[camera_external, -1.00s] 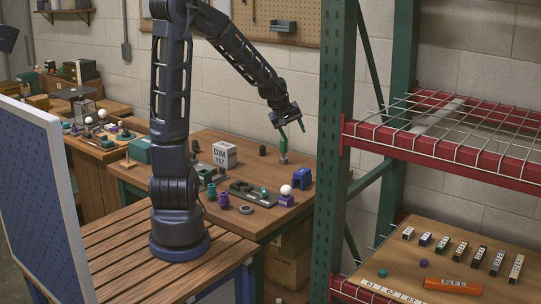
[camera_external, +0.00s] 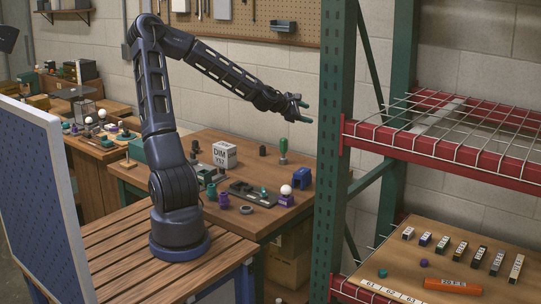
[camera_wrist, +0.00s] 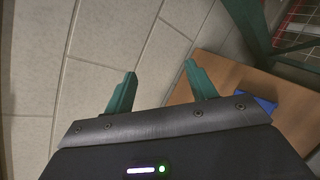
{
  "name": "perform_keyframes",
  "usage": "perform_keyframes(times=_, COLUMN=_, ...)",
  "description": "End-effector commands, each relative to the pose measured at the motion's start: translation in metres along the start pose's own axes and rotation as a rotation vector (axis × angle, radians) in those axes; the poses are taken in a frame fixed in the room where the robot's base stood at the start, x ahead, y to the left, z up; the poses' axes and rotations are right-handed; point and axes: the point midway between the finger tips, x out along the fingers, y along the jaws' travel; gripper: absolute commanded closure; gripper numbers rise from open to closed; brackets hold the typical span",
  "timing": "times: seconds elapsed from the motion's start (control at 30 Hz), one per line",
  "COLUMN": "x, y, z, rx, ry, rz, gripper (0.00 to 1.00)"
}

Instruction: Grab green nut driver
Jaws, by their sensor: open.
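The green nut driver (camera_external: 283,148) stands upright, green handle up, near the back of the wooden workbench in the external view. My gripper (camera_external: 305,112) is above it and a little to its right, apart from it, with its fingers pointing to the right. In the wrist view, my gripper (camera_wrist: 158,82) shows two green fingers spread apart with nothing between them. The nut driver does not show in the wrist view.
A green shelf post (camera_external: 333,130) stands close to the right of my gripper. The block wall is behind.

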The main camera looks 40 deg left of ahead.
Motion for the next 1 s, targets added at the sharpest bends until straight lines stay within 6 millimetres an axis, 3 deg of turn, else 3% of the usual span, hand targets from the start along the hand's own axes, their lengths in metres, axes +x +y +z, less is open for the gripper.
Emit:
perform_keyframes(times=0.2, x=-0.027, y=0.075, z=-0.006, rx=-0.318, ry=-0.091, rz=0.187, gripper=0.44)
perform_keyframes(times=0.4, x=-0.055, y=0.126, z=-0.013, rx=-0.516, ry=-0.16, rz=0.31, gripper=0.44)
perform_keyframes(times=0.8, x=-0.1, y=0.186, z=-0.029, rx=-0.734, ry=-0.248, rz=0.455, gripper=0.44)
perform_keyframes(times=0.93, x=-0.113, y=0.2, z=-0.035, rx=-0.787, ry=-0.272, rz=0.49, gripper=0.44)
perform_keyframes(times=1.0, x=-0.109, y=0.194, z=-0.042, rx=-0.792, ry=-0.272, rz=0.491, gripper=0.44)
